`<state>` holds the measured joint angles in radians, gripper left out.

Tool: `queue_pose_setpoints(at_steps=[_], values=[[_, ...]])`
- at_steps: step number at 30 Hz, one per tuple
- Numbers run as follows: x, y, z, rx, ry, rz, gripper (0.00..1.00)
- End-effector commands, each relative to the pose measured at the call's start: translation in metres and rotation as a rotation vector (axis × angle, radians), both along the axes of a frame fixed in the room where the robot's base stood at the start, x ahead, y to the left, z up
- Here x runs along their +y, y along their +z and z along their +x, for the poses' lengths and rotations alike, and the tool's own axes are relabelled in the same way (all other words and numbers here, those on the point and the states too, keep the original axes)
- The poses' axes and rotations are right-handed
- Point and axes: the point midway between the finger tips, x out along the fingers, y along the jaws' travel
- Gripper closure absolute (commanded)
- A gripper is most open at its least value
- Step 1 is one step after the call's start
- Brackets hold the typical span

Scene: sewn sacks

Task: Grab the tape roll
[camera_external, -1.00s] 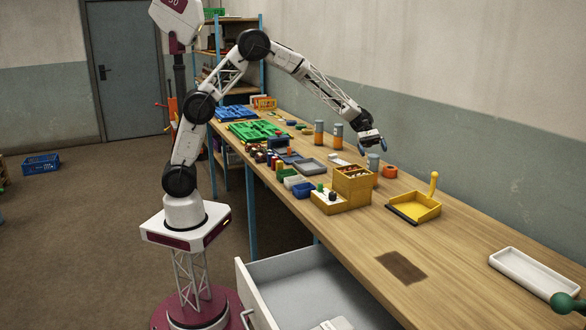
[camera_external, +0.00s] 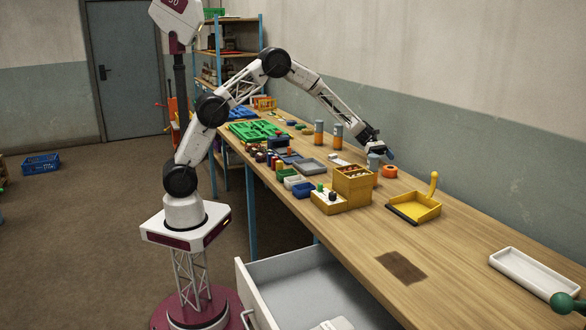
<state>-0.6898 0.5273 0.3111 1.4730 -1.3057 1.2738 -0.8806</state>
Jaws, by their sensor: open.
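The tape roll (camera_external: 390,171) is a small orange ring with a dark centre. My gripper (camera_external: 387,156) is open, just above and slightly left of the tape roll. It looks apart from the roll, though the exact gap is hard to tell from this view. The fingers are small here, and one blue fingertip shows.
A yellow box (camera_external: 352,187) stands in front of the cylinder. A yellow dustpan (camera_external: 415,207) lies to the right, with its handle upright. Two more cylinders (camera_external: 337,135) stand to the left. Small trays and blocks crowd the bench's left part. Bare wood lies right of the tape roll.

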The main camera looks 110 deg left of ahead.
Motion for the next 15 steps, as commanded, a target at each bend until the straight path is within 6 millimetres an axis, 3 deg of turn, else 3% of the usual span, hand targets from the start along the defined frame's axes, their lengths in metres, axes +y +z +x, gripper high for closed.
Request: queue_pose_setpoints(at_steps=[15], values=[[-0.017, -0.010, 0.016, -0.001, 0.000, 0.001, 0.00]])
